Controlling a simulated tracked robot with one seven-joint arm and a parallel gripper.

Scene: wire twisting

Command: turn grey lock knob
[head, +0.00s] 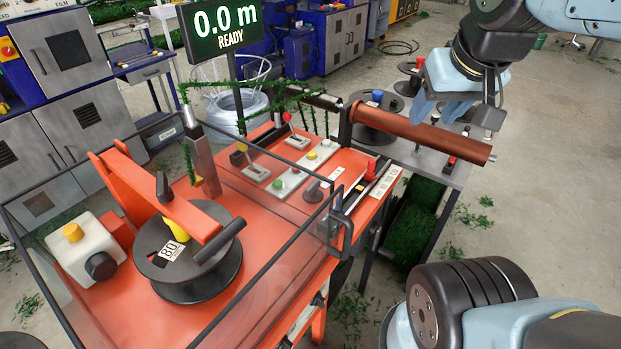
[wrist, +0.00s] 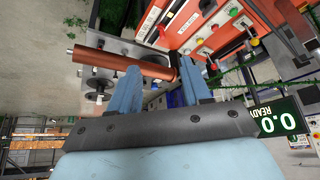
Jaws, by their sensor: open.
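Several dark knobs are in the head view, and I cannot tell for sure which is the grey lock knob. One dark grey knob (head: 163,186) stands on the orange arm (head: 185,212) over the black spool (head: 190,265). Another dark knob (head: 313,191) sits on the orange bench's control panel. My gripper (head: 440,113) is open and empty, above and behind the copper roller at the upper right, well away from both knobs. In the wrist view its blue fingers (wrist: 159,66) are apart, with the copper roller (wrist: 110,64) beyond them.
Clear guard panels with a dark frame (head: 275,262) surround the spool area. The copper roller (head: 425,133) juts out to the right of the bench. A display (head: 222,22) reads 0.0 m READY. A white box (head: 85,245) has a yellow button. Open floor lies to the right.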

